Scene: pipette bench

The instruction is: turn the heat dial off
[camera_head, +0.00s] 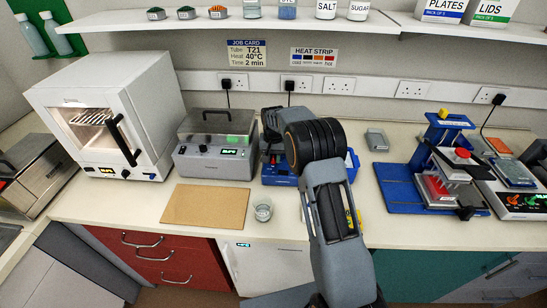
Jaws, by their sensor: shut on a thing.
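A blue heater unit (279,180) with a small lit display stands on the bench at the centre, partly behind my arm. My gripper (272,158) reaches down at its left side and is small and dark in this view. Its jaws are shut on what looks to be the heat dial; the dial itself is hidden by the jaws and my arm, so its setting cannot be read. A heat strip card (314,56) with coloured bands hangs on the wall, beside a job card (246,54) reading T21, 40°C, 2 min.
A grey lidded unit (213,151) with knobs and a green display stands close left of the heater. A white oven (118,120) is farther left. A brown board (205,205) and a glass beaker (263,210) lie in front. A blue-based press (402,188) stands right.

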